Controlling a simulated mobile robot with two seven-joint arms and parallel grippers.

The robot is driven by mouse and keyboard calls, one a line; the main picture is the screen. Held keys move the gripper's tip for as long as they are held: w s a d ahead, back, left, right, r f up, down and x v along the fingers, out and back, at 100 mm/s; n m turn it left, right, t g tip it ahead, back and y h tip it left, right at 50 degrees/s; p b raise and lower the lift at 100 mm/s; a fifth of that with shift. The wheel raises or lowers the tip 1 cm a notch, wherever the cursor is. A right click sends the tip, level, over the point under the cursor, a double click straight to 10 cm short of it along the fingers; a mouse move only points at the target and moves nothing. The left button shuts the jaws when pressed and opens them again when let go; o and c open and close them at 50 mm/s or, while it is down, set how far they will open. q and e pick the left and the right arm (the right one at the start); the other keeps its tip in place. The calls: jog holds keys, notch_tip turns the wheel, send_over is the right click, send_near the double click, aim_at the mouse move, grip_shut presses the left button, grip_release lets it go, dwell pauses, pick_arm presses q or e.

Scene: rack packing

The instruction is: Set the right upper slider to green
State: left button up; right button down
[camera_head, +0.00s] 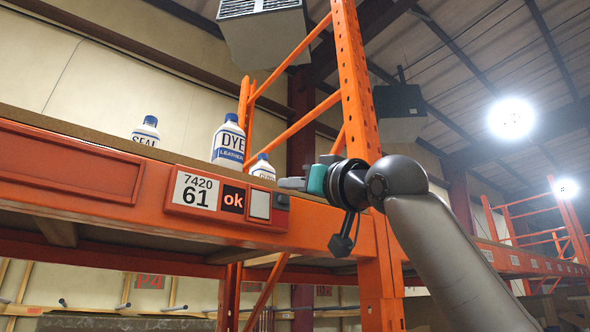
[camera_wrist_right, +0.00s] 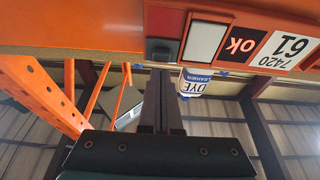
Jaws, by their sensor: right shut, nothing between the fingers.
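The label panel (camera_head: 228,200) on the orange shelf beam reads "7420 61". Beside the number is a dark square with red "ok" lettering (camera_head: 233,199), then a pale grey-white plate (camera_head: 260,204). At the panel's right end is a small dark square block (camera_head: 281,201) on red; it also shows in the wrist view (camera_wrist_right: 163,50). No green shows on the panel. My right gripper (camera_head: 284,184) is shut and empty, its tips close to this dark block. In the wrist view its fingers (camera_wrist_right: 160,74) end just below the block; contact cannot be told. My left gripper is not in view.
White bottles with blue caps stand on the shelf above the panel, including a large DYE bottle (camera_head: 229,143) and a SEAL bottle (camera_head: 146,131). An orange perforated upright (camera_head: 357,85) rises behind my right gripper. The beam's empty red frame (camera_head: 65,163) lies to the left.

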aim_at(285, 202)
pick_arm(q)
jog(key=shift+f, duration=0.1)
pick_arm(e)
jog(key=shift+a+f, duration=0.1)
jog(key=shift+f, duration=0.25)
notch_tip(285, 202, down, 4)
jog(key=b, duration=0.3)
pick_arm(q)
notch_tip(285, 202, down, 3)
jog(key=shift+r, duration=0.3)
pick_arm(e)
jog(key=shift+r, duration=0.15)
